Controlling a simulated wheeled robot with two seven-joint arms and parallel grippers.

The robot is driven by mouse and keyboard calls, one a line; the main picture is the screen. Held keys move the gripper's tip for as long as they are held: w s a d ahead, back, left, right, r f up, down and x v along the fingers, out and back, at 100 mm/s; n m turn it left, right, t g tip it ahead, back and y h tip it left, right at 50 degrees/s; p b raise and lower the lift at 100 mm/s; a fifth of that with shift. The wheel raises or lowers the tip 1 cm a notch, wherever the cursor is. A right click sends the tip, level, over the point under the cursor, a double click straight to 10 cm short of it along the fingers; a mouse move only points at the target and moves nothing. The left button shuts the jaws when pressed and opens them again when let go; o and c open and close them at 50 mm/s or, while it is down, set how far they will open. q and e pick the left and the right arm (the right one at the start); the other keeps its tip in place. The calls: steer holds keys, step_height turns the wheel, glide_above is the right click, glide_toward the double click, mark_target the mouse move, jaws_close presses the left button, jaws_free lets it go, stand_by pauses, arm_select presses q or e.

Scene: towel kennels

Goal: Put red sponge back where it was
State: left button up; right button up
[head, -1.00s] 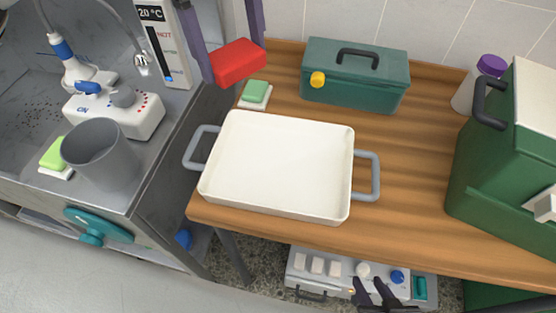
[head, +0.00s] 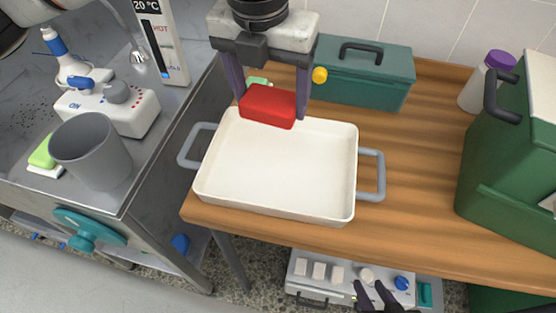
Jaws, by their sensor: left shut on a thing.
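The red sponge (head: 268,106) is held between the two purple-grey fingers of my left gripper (head: 270,112). It is over the back edge of the white tray (head: 275,205), near the tray's back left part; I cannot tell whether it touches the tray. My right gripper (head: 374,290) shows at the bottom edge, in front of the table, with its dark fingertips apart and nothing between them. A green sponge (head: 259,81) behind the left gripper is mostly hidden.
A teal toolbox (head: 365,78) stands at the back of the wooden table (head: 415,150). A green case (head: 510,160) and a purple-capped bottle (head: 487,82) are at the right. A grey cup (head: 95,150) and a light-green sponge (head: 42,153) are on the left counter. Table right of the tray is clear.

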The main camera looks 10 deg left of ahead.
arm_select(q)
steer(key=n, duration=0.1)
steer(key=d+f+n, duration=0.1)
steer(key=n, duration=0.1)
steer(key=s+n, duration=0.1)
steer(key=n, duration=0.1)
steer(key=shift+d+f+y+b, duration=0.25)
steer(key=shift+f+y+b, duration=0.05)
steer(key=shift+f+y, duration=0.1)
steer(key=shift+s+f+n, duration=0.1)
steer(key=shift+f+n, duration=0.05)
steer(key=shift+n, duration=0.25)
steer(key=p, duration=0.1)
glide_above(277, 160)
steer(key=f, duration=0.9)
steer(key=shift+s+d, duration=0.15)
steer(key=shift+s, duration=0.15)
steer(key=shift+f, duration=0.35)
steer(key=shift+f, duration=0.25)
steer(key=o, duration=1)
steer(key=shift+r, duration=0.1)
